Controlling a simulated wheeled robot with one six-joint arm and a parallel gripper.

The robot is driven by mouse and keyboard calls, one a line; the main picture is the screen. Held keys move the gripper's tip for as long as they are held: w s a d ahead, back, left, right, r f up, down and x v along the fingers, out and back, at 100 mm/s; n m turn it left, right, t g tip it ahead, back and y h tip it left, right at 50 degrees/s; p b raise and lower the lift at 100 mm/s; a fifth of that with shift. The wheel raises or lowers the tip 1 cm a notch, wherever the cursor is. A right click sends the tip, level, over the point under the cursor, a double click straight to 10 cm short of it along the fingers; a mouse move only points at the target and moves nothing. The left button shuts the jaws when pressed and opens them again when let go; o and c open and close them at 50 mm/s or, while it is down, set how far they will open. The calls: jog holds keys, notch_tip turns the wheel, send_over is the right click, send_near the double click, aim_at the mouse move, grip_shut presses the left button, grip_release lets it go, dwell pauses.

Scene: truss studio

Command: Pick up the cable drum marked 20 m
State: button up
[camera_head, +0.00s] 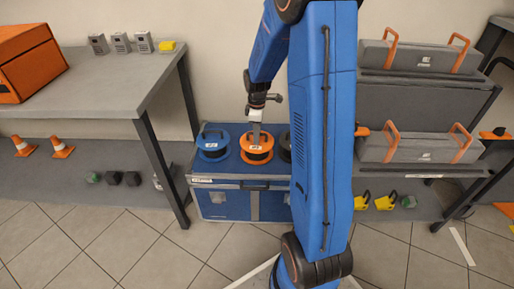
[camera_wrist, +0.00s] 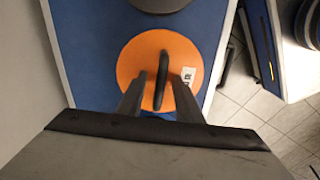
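An orange cable drum (camera_head: 258,157) with a black handle and a white label stands on a blue case (camera_head: 240,206). A blue drum (camera_head: 213,155) with a label stands to its left, and a dark drum (camera_head: 285,146) to its right is mostly hidden by my arm. I cannot read the labels surely. My gripper (camera_head: 256,138) is at the orange drum's top. In the wrist view, the orange drum (camera_wrist: 136,62) lies below my gripper (camera_wrist: 158,85). The fingers are open and apart, one on each side of the handle (camera_wrist: 162,70); contact is not visible.
A grey table (camera_head: 110,85) at left bears an orange box (camera_head: 30,65) and several small grey devices. At right, a shelf (camera_head: 425,85) holds grey cases with orange handles. Yellow items (camera_head: 385,202) lie below. Tiled floor is open in front of the blue case.

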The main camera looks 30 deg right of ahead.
grip_shut()
dwell(1.4)
